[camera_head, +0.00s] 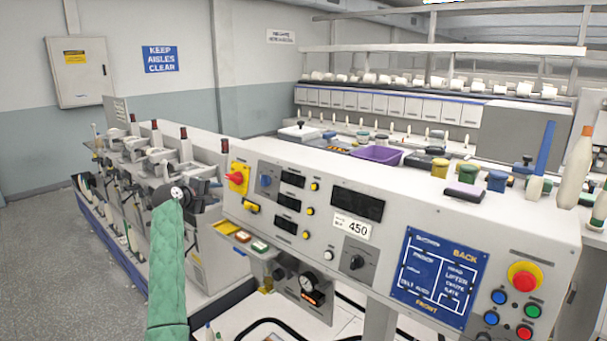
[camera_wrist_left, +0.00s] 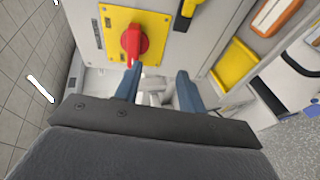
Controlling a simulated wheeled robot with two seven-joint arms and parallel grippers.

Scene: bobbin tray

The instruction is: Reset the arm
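My left arm, in a green sleeve (camera_head: 168,265), comes up from the bottom left of the head view. Its dark left gripper (camera_head: 208,190) is just left of the control panel, near the red knob on a yellow plate (camera_head: 236,178). In the left wrist view the two blue fingers of the left gripper (camera_wrist_left: 158,84) stand apart with nothing held between them. The red knob (camera_wrist_left: 134,41) shows just beyond the left finger; I cannot tell whether they touch. My right gripper is in neither view.
The control panel (camera_head: 330,165) fills the middle and right, with buttons and a red emergency knob (camera_head: 524,275). A purple tray (camera_head: 377,155) and several spools stand on top. A spindle machine (camera_head: 150,175) is behind my arm. Grey floor (camera_head: 45,250) is clear at left.

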